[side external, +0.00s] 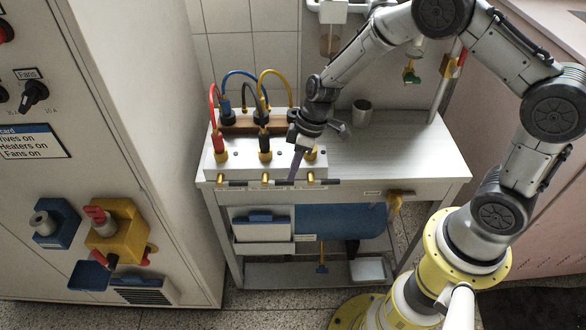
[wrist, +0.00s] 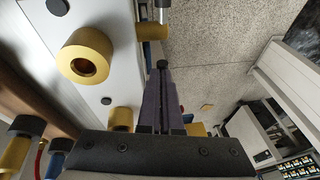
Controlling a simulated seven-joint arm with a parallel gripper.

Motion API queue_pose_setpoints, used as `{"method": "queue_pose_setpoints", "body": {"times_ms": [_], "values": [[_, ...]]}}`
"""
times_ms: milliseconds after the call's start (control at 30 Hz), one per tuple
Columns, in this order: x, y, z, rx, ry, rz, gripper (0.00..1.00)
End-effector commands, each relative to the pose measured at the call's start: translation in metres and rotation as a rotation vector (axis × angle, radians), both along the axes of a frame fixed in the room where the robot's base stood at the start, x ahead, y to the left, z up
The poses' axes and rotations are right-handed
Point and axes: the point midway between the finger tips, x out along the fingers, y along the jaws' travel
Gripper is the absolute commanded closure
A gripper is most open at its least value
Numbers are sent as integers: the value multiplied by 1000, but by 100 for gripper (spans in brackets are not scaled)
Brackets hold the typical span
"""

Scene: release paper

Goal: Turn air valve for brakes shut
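A white manifold block (side external: 245,162) sits on the left of the bench. Along its front edge are brass air valves with dark handles: a left one (side external: 221,181), a middle one (side external: 265,179) and a right one (side external: 311,179). I cannot read which is for the brakes. My gripper (side external: 293,175) points down at the block's front edge, just left of the right valve. In the wrist view its dark purple fingers (wrist: 162,72) lie together with nothing seen between them. A brass valve (wrist: 152,31) shows just beyond the tips; contact cannot be told.
Red (side external: 212,100), blue (side external: 236,75) and yellow (side external: 275,72) hoses loop up behind the block. A brass socket (wrist: 88,57) stands beside my fingers. A metal cup (side external: 361,112) stands at the back. The bench's right side is clear. A control cabinet (side external: 110,150) stands left.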

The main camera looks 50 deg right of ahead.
Motion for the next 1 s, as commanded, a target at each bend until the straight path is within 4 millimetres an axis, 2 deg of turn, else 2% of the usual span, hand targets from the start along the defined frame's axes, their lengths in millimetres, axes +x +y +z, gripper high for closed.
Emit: {"method": "queue_pose_setpoints", "body": {"times_ms": [67, 233, 500, 700, 867, 967, 1000], "values": [[-1, -2, 5, -1, 7, 1, 100], [6, -6, 38, -1, -6, 1, 100], [-18, -42, 80, 0, -7, -3, 100], [-30, -60, 100, 0, -6, -2, 100], [-34, -63, 109, 0, -12, 6, 100], [-29, -60, 132, -9, -67, 20, 100], [-29, -57, 148, -16, -104, 30, 100]]}}
